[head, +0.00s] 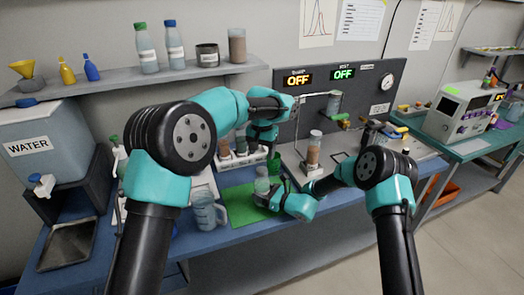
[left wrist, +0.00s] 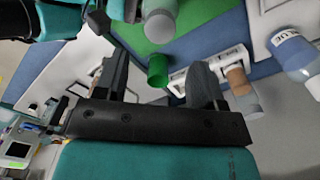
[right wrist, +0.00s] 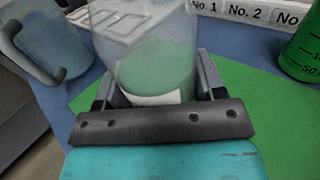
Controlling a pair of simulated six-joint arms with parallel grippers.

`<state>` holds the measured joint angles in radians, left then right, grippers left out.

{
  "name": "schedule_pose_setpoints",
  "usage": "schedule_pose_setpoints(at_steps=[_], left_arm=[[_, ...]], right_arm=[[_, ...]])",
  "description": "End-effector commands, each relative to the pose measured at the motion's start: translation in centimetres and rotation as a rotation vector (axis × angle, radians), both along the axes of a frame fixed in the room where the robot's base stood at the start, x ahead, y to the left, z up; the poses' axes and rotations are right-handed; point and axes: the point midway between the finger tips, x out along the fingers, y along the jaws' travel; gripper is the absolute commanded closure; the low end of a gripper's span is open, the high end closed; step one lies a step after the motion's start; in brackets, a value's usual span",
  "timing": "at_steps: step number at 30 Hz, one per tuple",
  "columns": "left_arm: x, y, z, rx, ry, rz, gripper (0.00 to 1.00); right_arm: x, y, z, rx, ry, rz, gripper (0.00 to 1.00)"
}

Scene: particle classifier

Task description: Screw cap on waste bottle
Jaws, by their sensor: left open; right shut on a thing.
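The clear waste bottle (head: 262,184) stands upright over the green mat (head: 240,205). My right gripper (head: 270,198) is shut around its lower body. In the right wrist view the bottle (right wrist: 150,50) sits between the fingers, with a white label low on it and its top cut off. In the left wrist view the bottle (left wrist: 160,22) shows at the top. My left gripper (head: 270,148) is above and behind the bottle, apart from it. Its fingers (left wrist: 160,80) are open, with nothing held between them. I cannot make out a separate cap, nor the bottle's mouth.
A clear jug (head: 205,213) stands left of the mat. A brown-filled vial (head: 313,150) stands to the right. The mat's front left is free.

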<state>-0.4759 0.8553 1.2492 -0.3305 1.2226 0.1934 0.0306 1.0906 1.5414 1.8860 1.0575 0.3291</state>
Motion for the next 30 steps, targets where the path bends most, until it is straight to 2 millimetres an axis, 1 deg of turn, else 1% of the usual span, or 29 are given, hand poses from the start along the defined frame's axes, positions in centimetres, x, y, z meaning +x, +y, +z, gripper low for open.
schedule_pose_setpoints(at_steps=[5,8,15,19,24,30], left_arm=[[0.0,0.0,-1.0,0.002,0.001,0.000,0.37],[0.0,0.1,-2.1,0.002,0.002,-0.001,0.37],[-0.1,0.0,-5.5,0.001,0.002,-0.002,0.37],[-0.1,0.0,-7.0,0.000,0.001,-0.001,0.37],[0.0,0.0,-7.9,-0.001,-0.002,0.000,0.37],[0.0,0.0,-8.0,-0.001,-0.002,-0.001,0.37]], right_arm=[[0.0,0.0,0.0,0.001,0.001,0.000,1.00],[0.0,0.0,0.0,0.001,0.001,0.000,1.00],[0.0,0.0,0.0,0.000,0.000,0.000,1.00],[0.0,0.0,0.0,0.001,0.001,0.000,1.00],[0.0,0.0,0.0,0.000,0.000,0.000,1.00],[0.0,0.0,0.0,0.000,0.000,0.000,1.00]])
